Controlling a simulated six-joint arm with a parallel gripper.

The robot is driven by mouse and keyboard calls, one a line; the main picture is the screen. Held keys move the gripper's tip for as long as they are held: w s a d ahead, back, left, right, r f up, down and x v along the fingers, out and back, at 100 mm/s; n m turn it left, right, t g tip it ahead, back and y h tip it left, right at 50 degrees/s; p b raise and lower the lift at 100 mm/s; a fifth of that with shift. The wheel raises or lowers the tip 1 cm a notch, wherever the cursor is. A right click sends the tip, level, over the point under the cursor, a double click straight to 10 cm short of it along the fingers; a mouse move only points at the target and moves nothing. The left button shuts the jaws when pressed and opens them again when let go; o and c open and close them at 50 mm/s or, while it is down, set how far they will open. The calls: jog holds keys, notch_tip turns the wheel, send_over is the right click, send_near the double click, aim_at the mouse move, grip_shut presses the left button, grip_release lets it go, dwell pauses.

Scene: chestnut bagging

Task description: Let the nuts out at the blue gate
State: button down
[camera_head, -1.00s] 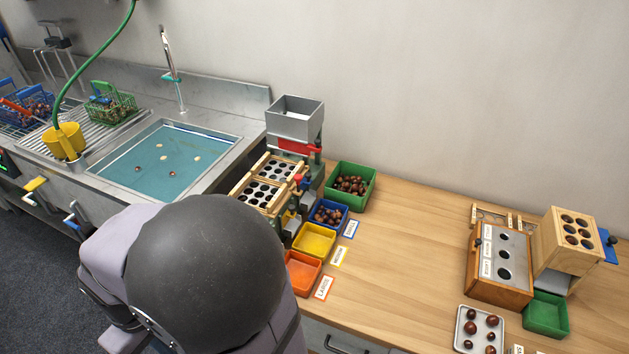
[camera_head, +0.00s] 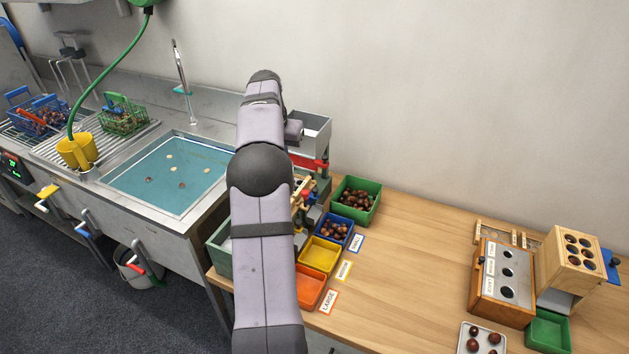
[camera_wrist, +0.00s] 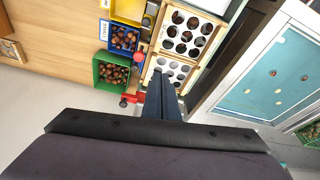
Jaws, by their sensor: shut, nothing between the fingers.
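The sorter with its perforated plates (camera_wrist: 186,34) stands beside the sink. It is partly hidden by my arm in the head view, where its red part (camera_head: 309,162) shows. The blue bin (camera_head: 350,239) beside it holds several nuts and also shows in the wrist view (camera_wrist: 112,49). Small knobs sit on the sorter's bin side, including a red-tipped one (camera_wrist: 137,57). I cannot make out the blue gate clearly. My gripper (camera_wrist: 162,84) is shut and empty, above the sorter plates near the knobs. It is hidden behind my arm in the head view.
The green bin (camera_head: 376,206) holds nuts; the yellow bin (camera_head: 319,268) and orange bin (camera_head: 309,301) look empty. The sink (camera_head: 165,208) lies left. At right stand a wooden box (camera_head: 546,250) with a blue part (camera_head: 611,265). The middle counter is clear.

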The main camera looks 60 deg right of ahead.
jog(key=s+d+m, duration=0.2)
jog(key=s+d, duration=0.4)
jog(key=p, duration=0.5)
send_over(315, 193)
notch_tip(315, 193, down, 11)
jog(key=shift+a+f, duration=0.1)
jog(key=shift+a, duration=0.05)
jog(key=shift+w+f, duration=0.1)
jog(key=shift+f, duration=0.55)
notch_tip(315, 193, down, 4)
jog(key=b, duration=0.3)
jog(key=shift+f, duration=0.1)
jog(key=shift+a, duration=0.1)
